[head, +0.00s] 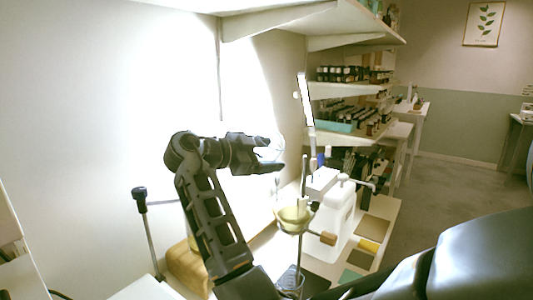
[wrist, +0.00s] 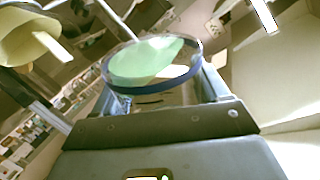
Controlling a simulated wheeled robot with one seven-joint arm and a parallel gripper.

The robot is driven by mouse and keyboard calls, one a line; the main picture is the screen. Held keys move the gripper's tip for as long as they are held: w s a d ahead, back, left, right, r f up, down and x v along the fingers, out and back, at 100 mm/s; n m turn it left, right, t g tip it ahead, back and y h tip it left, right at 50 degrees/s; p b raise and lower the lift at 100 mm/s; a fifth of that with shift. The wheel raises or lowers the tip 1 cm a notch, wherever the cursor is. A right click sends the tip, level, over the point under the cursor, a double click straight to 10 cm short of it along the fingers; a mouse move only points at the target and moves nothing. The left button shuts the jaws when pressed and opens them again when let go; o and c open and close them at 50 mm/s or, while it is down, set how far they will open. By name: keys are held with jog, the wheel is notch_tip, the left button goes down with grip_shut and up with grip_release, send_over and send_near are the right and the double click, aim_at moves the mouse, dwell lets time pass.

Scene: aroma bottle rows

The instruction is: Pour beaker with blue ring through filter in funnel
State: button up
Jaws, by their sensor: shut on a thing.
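The clear beaker with the blue ring (wrist: 180,80) is between my gripper's fingers in the wrist view. It holds pale green liquid (wrist: 145,62), whose surface slants against the ring. My gripper (head: 272,156) is shut on the beaker; in the head view the glass hardly shows. The funnel (head: 293,226) with a cream filter (head: 291,213) sits on a stand (head: 303,180), below and slightly right of my gripper in the head view. The funnel also shows at the upper left of the wrist view (wrist: 30,38), apart from the beaker. The vessel below the funnel is partly hidden.
A white apparatus (head: 337,212) stands right behind the funnel. A wooden-handled item (head: 328,238) is beside the funnel. Shelves with dark bottles (head: 345,117) line the back wall. A wooden piece (head: 188,268) lies by my arm.

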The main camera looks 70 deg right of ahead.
jog(key=shift+s+f+b, duration=0.2)
jog(key=shift+f+b, duration=0.95)
jog(key=shift+f, duration=0.9)
jog(key=shift+f+m, duration=0.1)
jog(key=shift+m, duration=0.2)
jog(key=shift+m+t+b, duration=0.95)
jog(key=shift+m+t, duration=0.45)
jog(key=shift+m, duration=0.3)
jog(key=shift+f+b, duration=0.15)
jog(key=shift+b, duration=0.15)
jog(key=shift+f+m+t+b, duration=0.3)
jog(key=shift+m+b, duration=0.3)
jog(key=shift+b, duration=1.3)
jog(key=shift+s+a+r+m+t+b, duration=0.2)
jog(key=shift+s+r+m+b, duration=0.15)
jog(key=shift+b, duration=0.45)
jog(key=shift+s+a+r+m+t+b, duration=0.15)
jog(key=shift+s+m+t+b, duration=0.2)
jog(key=shift+b, duration=0.4)
